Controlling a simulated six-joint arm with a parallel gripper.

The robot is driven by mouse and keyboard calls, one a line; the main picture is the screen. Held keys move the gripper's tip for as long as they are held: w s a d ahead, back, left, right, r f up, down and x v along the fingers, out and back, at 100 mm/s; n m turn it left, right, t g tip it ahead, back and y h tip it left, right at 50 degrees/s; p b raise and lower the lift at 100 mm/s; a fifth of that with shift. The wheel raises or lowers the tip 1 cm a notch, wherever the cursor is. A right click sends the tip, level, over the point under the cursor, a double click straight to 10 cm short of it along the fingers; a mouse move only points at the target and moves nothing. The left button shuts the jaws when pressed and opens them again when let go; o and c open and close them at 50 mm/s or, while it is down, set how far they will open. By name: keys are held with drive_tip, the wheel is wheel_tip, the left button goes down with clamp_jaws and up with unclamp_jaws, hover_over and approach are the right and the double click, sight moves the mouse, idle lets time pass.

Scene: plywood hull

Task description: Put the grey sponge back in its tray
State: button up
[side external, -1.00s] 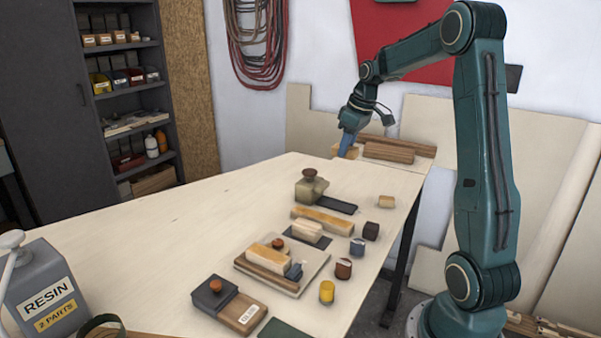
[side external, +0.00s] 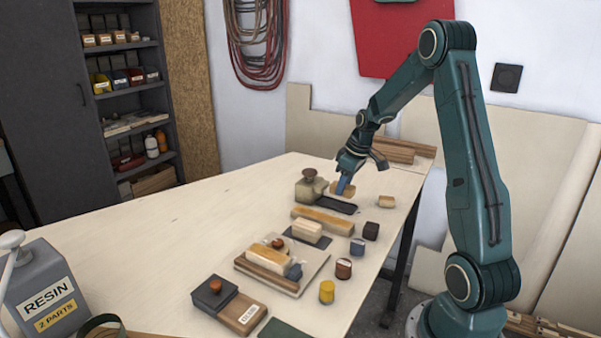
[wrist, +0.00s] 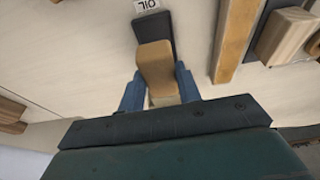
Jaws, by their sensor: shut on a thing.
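My gripper (side external: 342,186) is above the far right part of the bench, with its blue fingers closed on a block-shaped sponge (side external: 350,189). The sponge looks tan rather than grey. In the wrist view the sponge (wrist: 156,66) sits between the two fingers (wrist: 160,90). A shallow dark tray (side external: 337,207) lies on the bench just nearer the camera than the sponge. In the wrist view the dark tray (wrist: 155,30) shows beyond the sponge, which hides part of it. I cannot tell whether sponge and tray touch.
A container with a brown knob (side external: 309,186) stands left of the tray. Several small jars line the right edge.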

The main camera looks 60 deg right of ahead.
sight(344, 195)
drive_tip(key=shift+f, duration=2)
drive_tip(key=o, duration=0.9)
drive_tip(key=shift+f, duration=0.1)
drive_tip(key=v, duration=1.2)
